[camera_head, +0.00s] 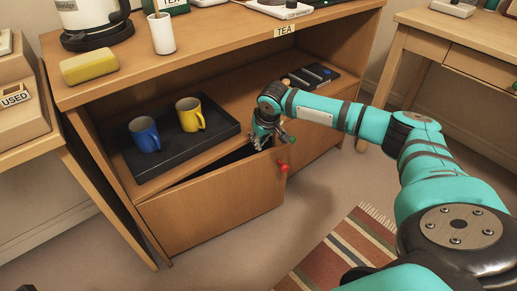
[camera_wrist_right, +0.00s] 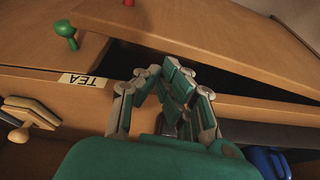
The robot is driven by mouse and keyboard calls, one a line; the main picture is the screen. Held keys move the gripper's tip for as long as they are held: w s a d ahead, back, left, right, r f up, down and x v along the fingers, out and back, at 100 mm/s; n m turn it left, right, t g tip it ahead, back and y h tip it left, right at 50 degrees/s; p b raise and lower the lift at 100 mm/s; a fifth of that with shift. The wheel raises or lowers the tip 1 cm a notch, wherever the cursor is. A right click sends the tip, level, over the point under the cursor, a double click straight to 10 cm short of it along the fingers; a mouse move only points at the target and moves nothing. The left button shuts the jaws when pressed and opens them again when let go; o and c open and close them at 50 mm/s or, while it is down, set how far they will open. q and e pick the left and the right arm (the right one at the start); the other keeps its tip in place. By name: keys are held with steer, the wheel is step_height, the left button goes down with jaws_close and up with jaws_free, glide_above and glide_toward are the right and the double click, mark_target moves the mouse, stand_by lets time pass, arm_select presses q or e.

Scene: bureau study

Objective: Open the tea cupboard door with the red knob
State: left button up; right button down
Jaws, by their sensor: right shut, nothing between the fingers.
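The tea cupboard door (camera_head: 212,206) with the red knob (camera_head: 284,168) stands ajar. Its right end is swung out from the cabinet, and a dark gap shows behind its top edge. The red knob is at the top edge of the wrist view (camera_wrist_right: 128,2). My right gripper (camera_head: 265,143) is shut and empty, at the gap by the door's free upper end, behind the red knob. In the wrist view its fingers (camera_wrist_right: 177,90) point over the dark gap; whether they touch the door I cannot tell. My left gripper is not in view.
A green knob (camera_head: 292,139) marks the neighbouring door (camera_head: 320,138). A black tray (camera_head: 172,164) with a blue mug (camera_head: 144,135) and a yellow mug (camera_head: 188,115) sits on the shelf above. A striped rug (camera_head: 345,255) lies on the floor in front. Floor before the door is clear.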

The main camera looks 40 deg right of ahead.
steer(key=shift+b+x, duration=0.4)
steer(key=shift+x, duration=0.85)
steer(key=shift+s+d+f, duration=0.1)
steer(key=shift+f, duration=0.05)
